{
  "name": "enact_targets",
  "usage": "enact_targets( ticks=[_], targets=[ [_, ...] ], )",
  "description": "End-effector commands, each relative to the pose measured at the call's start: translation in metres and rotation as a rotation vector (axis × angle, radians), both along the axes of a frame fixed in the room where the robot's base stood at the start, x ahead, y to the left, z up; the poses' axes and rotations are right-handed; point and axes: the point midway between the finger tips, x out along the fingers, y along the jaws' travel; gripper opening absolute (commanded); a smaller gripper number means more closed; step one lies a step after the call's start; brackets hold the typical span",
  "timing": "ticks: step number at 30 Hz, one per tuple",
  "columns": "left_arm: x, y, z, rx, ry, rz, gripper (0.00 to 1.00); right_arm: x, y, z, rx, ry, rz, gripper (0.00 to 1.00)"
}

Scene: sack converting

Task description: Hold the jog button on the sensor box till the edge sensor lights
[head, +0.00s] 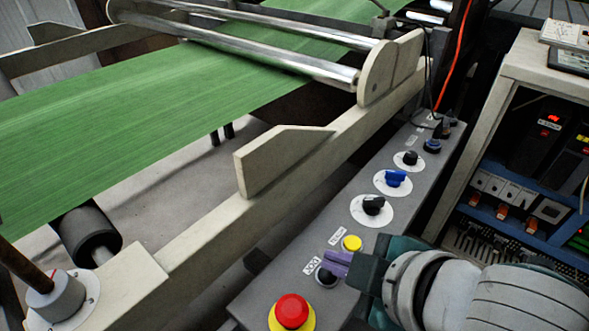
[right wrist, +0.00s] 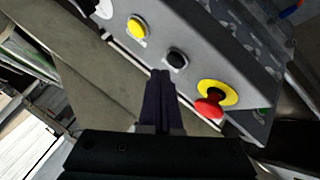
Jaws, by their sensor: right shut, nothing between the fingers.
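The sensor box (head: 395,185) is a long grey panel beside the green web, with a row of buttons and knobs. A black button (head: 326,277) with a small white label beside it sits between a yellow button and a red mushroom button; the label is too small to read surely. The black button also shows in the right wrist view (right wrist: 177,59). My right gripper (head: 334,263) is shut and empty, its purple fingertips at the black button and partly covering it. In the right wrist view the fingertips (right wrist: 160,76) point just beside it. Contact cannot be told. I cannot pick out the edge sensor or its light.
The red mushroom button (head: 291,311) is close in front of the fingers, and the yellow button (head: 352,243) close behind. Several knobs (head: 373,205) line the panel farther back. A cream frame rail (head: 290,180) runs along the left; an open electrical cabinet (head: 505,75) stands right.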

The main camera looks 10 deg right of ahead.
Motion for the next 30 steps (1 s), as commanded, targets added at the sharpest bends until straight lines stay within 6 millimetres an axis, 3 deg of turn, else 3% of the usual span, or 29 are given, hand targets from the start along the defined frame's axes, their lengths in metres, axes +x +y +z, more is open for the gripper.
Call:
enact_targets(
  ticks=[30],
  targets=[
    [0.0001, 0.0002, -0.0036, 0.001, 0.000, -0.001, 0.50, 0.0001, 0.0001, -0.0087, 0.000, 0.000, 0.000, 0.00]
  ],
)
